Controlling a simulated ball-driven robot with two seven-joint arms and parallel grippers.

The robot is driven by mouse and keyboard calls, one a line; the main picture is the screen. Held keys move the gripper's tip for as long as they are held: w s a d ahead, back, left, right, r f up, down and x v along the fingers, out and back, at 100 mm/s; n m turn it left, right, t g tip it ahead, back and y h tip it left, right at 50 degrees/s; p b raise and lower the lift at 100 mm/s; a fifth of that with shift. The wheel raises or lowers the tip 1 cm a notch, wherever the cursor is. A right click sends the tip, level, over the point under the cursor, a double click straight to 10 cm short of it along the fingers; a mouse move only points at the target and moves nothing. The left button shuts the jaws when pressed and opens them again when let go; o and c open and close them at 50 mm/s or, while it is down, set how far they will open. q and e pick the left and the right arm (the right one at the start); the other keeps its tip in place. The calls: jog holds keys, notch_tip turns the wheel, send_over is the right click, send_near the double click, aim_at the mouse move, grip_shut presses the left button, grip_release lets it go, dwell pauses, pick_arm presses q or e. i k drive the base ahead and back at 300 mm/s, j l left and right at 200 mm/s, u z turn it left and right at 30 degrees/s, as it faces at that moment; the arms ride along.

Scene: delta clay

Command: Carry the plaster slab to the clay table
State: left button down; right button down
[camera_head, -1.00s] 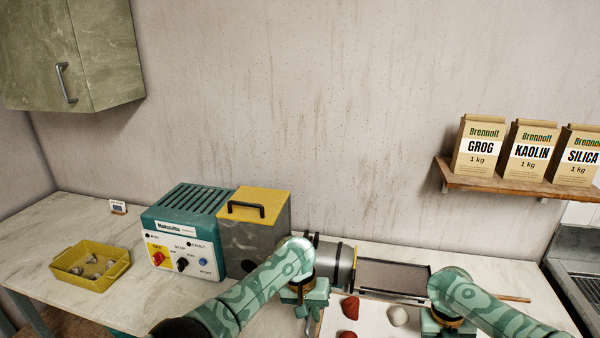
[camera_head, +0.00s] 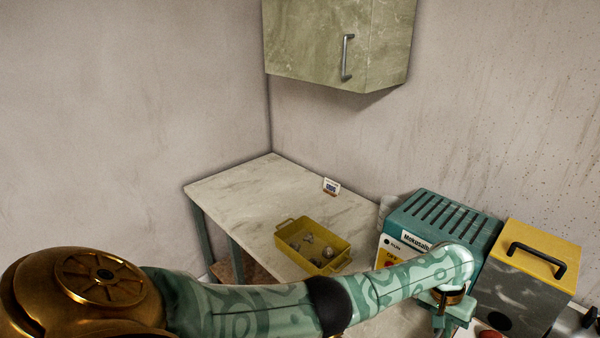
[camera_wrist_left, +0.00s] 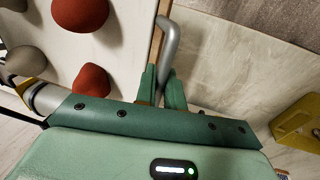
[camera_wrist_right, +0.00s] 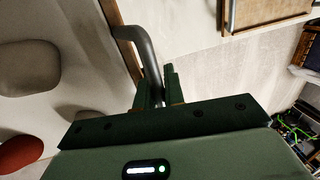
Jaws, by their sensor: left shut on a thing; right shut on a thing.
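The plaster slab (camera_wrist_left: 122,62) is a pale board with a thin wooden edge, carrying red and grey clay lumps; it also shows in the right wrist view (camera_wrist_right: 88,22). In the left wrist view my left gripper (camera_wrist_left: 163,88) is shut on a grey metal handle (camera_wrist_left: 169,42) at its edge. In the right wrist view my right gripper (camera_wrist_right: 157,88) is shut on a matching handle (camera_wrist_right: 143,48). The head view shows my left gripper (camera_head: 446,308) at lower right; the right one is outside it. I cannot tell which surface is the clay table.
A pale marbled worktop (camera_head: 240,192) reaches into the left corner, with a yellow tray (camera_head: 338,262) of small lumps and a small sign (camera_head: 331,186). A teal control box (camera_head: 440,228) and a grey, yellow-lidded machine (camera_head: 530,270) stand at right. A cabinet (camera_head: 325,45) hangs above.

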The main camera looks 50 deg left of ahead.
aim_at(253, 201)
jog(key=k+j, duration=0.1)
jog(key=j, duration=3.55)
jog(key=i+j, duration=0.1)
jog(key=j, duration=0.4)
jog(key=i+j, duration=0.15)
jog(key=j, duration=0.3)
jog(key=i+j, duration=0.1)
jog(key=j, duration=0.4)
jog(key=i+j, duration=0.1)
jog(key=j, duration=0.35)
